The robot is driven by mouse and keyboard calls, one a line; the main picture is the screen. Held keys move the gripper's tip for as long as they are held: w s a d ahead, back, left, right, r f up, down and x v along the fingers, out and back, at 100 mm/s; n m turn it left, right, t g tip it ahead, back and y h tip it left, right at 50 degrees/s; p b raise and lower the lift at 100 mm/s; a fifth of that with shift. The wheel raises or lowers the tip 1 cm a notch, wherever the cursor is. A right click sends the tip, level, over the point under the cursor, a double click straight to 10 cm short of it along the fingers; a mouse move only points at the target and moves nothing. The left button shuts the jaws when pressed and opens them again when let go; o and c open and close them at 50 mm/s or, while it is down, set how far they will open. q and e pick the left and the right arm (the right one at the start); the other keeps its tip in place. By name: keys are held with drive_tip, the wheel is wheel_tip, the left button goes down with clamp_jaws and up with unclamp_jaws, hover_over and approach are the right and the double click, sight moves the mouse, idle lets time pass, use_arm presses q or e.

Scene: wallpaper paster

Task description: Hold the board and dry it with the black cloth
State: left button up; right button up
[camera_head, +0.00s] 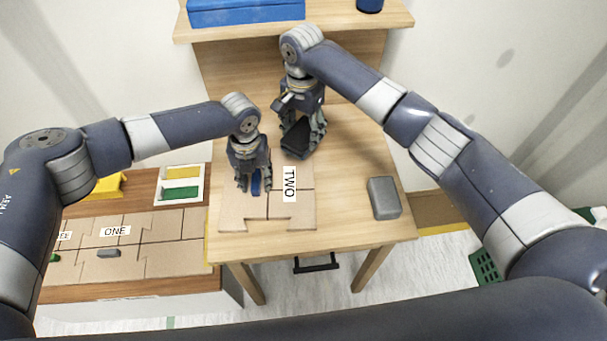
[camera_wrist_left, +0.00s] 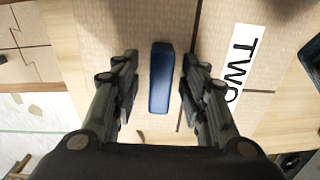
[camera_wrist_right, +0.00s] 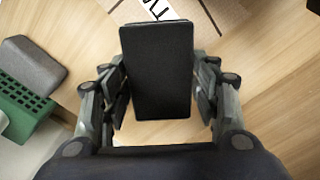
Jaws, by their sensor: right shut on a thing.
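The brown board (camera_head: 297,210) lies flat on the wooden table, with a white "TWO" label (camera_head: 289,183) and a blue handle (camera_wrist_left: 160,78) on it. My left gripper (camera_head: 254,187) is over the handle, with one finger on each side. Its fingers are open, and a gap shows on both sides of the handle in the left wrist view. The black cloth (camera_wrist_right: 160,70) looks like a dark rectangular block. My right gripper (camera_head: 300,137) is shut on it, just beyond the label end of the board. I cannot tell whether the cloth touches the table or board.
A grey block (camera_head: 384,198) sits on the table's right side. A lower bench (camera_head: 170,282) at the left holds other boards, one labelled "ONE" (camera_head: 115,231), and a white tray (camera_head: 179,185) with yellow and green pieces. A shelf (camera_head: 340,18) at the back holds a blue box (camera_head: 245,11).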

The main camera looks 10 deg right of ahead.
use_arm(q)
drive_tip(key=shift+r, duration=0.1)
wheel_tip(320, 180, up, 12)
idle(0.5)
idle(0.4)
